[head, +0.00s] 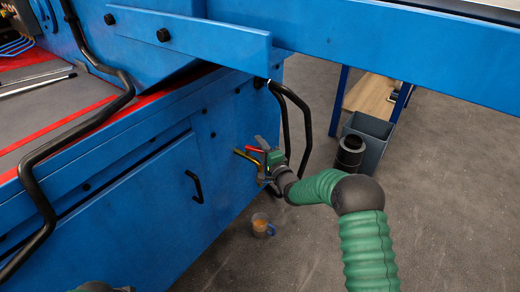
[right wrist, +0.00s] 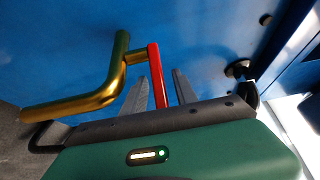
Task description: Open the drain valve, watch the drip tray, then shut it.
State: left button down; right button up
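The drain valve is a brass pipe (head: 246,158) with a red lever (head: 255,149), on the end of the blue machine. My right gripper (head: 264,147) is at the lever. In the right wrist view, the bent brass pipe (right wrist: 100,98) is at left and the red lever (right wrist: 156,72) runs down between my right gripper's two fingers (right wrist: 160,80). The fingers are apart, with gaps visible beside the lever. A small cup-like container (head: 262,225) with amber contents stands on the floor below the valve. Only a bit of my left arm shows at the bottom edge; its gripper is out of view.
The blue machine (head: 110,220) fills the left, with a black door handle (head: 195,186) and bent black rails (head: 307,125). A grey bin (head: 372,130) and a black cylinder (head: 349,155) stand behind my right arm. The grey floor (head: 450,200) at right is clear.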

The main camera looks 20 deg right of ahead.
jog(key=shift+c, duration=0.2)
jog(key=c, duration=0.7)
grip_shut()
jog(key=shift+s+a+f, duration=0.1)
jog(key=shift+f, duration=0.1)
